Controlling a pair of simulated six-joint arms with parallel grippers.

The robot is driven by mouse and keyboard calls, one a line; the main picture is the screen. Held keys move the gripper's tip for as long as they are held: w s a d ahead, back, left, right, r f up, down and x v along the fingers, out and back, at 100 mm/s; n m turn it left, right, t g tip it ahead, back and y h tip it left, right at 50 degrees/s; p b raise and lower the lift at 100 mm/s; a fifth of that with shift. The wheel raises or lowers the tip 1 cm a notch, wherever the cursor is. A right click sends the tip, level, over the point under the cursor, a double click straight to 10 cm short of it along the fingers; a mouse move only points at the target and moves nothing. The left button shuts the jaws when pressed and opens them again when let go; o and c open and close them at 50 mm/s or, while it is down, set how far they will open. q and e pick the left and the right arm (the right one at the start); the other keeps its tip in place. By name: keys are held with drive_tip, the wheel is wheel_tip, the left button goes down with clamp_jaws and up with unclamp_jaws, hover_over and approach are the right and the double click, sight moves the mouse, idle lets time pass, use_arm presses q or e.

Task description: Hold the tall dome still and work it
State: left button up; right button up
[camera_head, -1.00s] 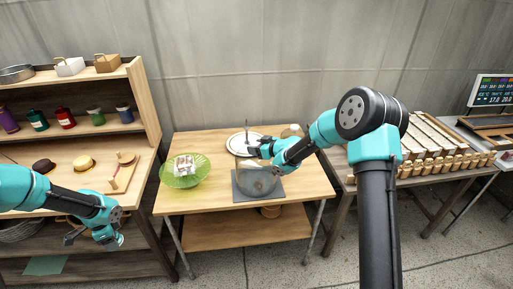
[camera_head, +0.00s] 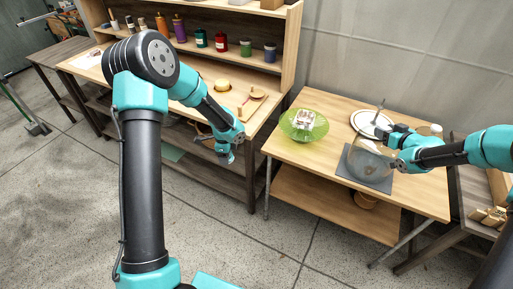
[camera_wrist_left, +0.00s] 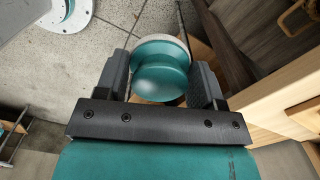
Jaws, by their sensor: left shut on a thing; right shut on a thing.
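The tall dome (camera_head: 361,158) is clear and stands on a dark square mat (camera_head: 371,184) on the right-hand table. My right gripper (camera_head: 385,133) is at the upper part of the dome, jaws shut; the arm and dome overlap, so the exact contact is hard to see. My left gripper (camera_head: 225,152) hangs in front of the wooden shelf unit, away from the dome. In the left wrist view its fingers are closed on a round teal thing (camera_wrist_left: 160,76) with a pale rim.
A green glass stand (camera_head: 290,128) with a pale item on it is left of the dome. A white plate (camera_head: 358,119) with a thin upright rod lies behind. The shelf unit (camera_head: 292,45) holds coloured jars. Open floor lies before the table.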

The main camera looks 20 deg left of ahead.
use_arm(q)
drive_tip(key=w+d+f+m+t+y, duration=0.1)
drive_tip(key=w+d+m+y, duration=0.2)
drive_tip(key=d+m, duration=0.25)
drive_tip(key=w+d+f+m+t+y, duration=0.1)
drive_tip(key=w+d+m+y, duration=0.1)
drive_tip(key=d+m+y, duration=0.3)
drive_tip(key=m+t+h, duration=1.1)
drive_tip(key=m+t, duration=0.5)
approach(365, 167)
drive_tip(key=shift+s+r, duration=0.1)
drive_tip(key=shift+s, duration=0.6)
drive_tip(key=shift+w, duration=0.1)
drive_tip(key=shift+w+d, duration=0.2)
drive_tip(key=shift+w, duration=1.25)
drive_tip(key=shift+w+d, duration=0.25)
drive_tip(key=shift+w, duration=1.2)
drive_tip(key=shift+w+d, duration=0.15)
drive_tip(key=shift+w, duration=1.05)
